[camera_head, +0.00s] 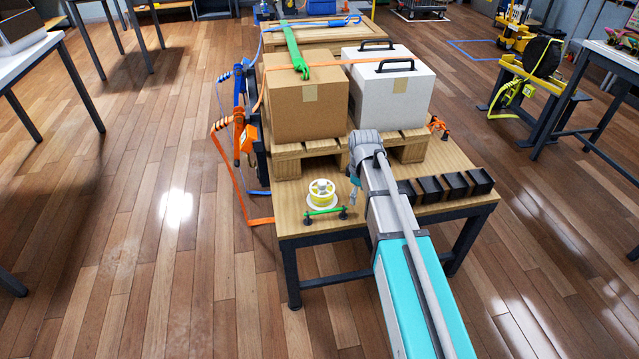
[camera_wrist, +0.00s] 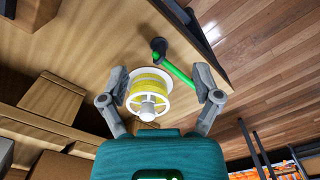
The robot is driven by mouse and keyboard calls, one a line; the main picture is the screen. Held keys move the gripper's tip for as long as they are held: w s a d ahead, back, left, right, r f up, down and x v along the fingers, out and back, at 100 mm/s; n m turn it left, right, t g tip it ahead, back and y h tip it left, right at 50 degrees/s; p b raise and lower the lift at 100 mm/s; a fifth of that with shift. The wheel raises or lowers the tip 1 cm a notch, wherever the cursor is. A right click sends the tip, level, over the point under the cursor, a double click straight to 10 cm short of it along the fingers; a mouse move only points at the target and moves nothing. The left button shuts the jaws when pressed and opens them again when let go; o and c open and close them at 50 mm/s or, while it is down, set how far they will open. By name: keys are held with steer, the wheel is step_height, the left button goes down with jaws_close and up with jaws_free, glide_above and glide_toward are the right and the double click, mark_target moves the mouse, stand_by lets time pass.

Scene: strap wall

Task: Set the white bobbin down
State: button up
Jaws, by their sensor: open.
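The white bobbin (camera_head: 321,193), wound with yellow, sits on the wooden table near its front left edge. In the wrist view the bobbin (camera_wrist: 149,105) appears between the two fingers, nearer the left one. My gripper (camera_head: 353,181) is just right of the bobbin in the head view, partly hidden by my arm. In the wrist view my gripper (camera_wrist: 160,76) is open, fingers spread wide, with nothing held. I cannot tell the exact gap between fingers and bobbin.
A green bar (camera_head: 325,211) on black posts stands in front of the bobbin. Several black bins (camera_head: 454,187) line the right front edge. A cardboard box (camera_head: 306,108) and a white case (camera_head: 389,92) stand on pallets behind. Orange straps (camera_head: 258,221) hang at left.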

mark_target(322, 182)
steer(key=w+a+r+n+p, duration=0.6)
steer(key=w+a+r+n, duration=0.2)
steer(key=a, duration=0.3)
steer(key=shift+w+n+p, duration=0.3)
steer(key=shift+w+p, duration=0.1)
steer(key=shift+w, duration=0.35)
step_height(322, 182, down, 8)
steer(key=b, duration=0.8)
steer(key=shift+f+b, duration=0.2)
steer(key=shift+b, duration=0.15)
steer(key=shift+f, duration=0.1)
steer(key=shift+a+f+b, duration=0.15)
steer(key=shift+f+b, duration=1.1)
steer(key=shift+b, duration=0.05)
steer(key=shift+a+f+b, duration=0.1)
steer(key=shift+f+b, duration=1.15)
steer(key=shift+b, duration=0.05)
